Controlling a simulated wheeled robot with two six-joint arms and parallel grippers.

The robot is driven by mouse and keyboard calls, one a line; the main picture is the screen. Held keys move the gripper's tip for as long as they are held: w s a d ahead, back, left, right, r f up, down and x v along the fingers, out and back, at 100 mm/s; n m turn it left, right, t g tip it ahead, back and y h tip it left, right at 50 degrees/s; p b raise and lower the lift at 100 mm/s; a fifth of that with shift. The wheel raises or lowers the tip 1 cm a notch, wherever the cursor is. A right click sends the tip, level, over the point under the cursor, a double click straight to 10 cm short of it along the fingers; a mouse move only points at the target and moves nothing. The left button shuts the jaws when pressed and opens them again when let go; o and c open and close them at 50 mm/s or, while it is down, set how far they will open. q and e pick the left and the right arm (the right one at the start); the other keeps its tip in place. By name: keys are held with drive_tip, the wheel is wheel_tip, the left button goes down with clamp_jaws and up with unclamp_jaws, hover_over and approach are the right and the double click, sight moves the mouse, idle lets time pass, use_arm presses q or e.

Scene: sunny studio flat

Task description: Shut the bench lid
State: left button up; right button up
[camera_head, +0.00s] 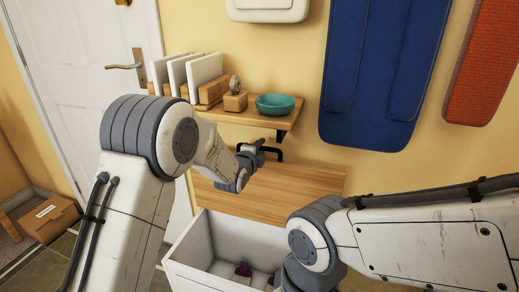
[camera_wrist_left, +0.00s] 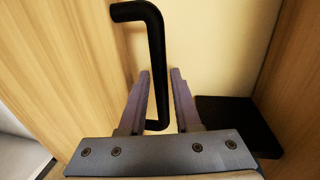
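The bench is a white box (camera_head: 256,236) at the bottom middle of the head view, with its inside showing. Its wooden lid (camera_head: 298,190) stands raised at the back, below the wall shelf. A black bar handle (camera_wrist_left: 155,48) is on the lid; it also shows near the lid's upper edge in the head view (camera_head: 272,152). My left gripper (camera_wrist_left: 160,74) is open, with the handle's lower part between its fingers. A gap shows on the right finger's side; contact on the left is unclear. My right arm crosses the lower right, but its gripper is not visible.
A wooden shelf (camera_head: 265,119) above the lid holds a teal bowl (camera_head: 276,104), a small wooden item and a rack of white panels (camera_head: 205,69). Small dark red items (camera_head: 243,270) lie in the bench. A cardboard box (camera_head: 48,218) stands far left by the white door (camera_head: 85,50).

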use_arm(q)
clamp_jaws()
idle(1.4)
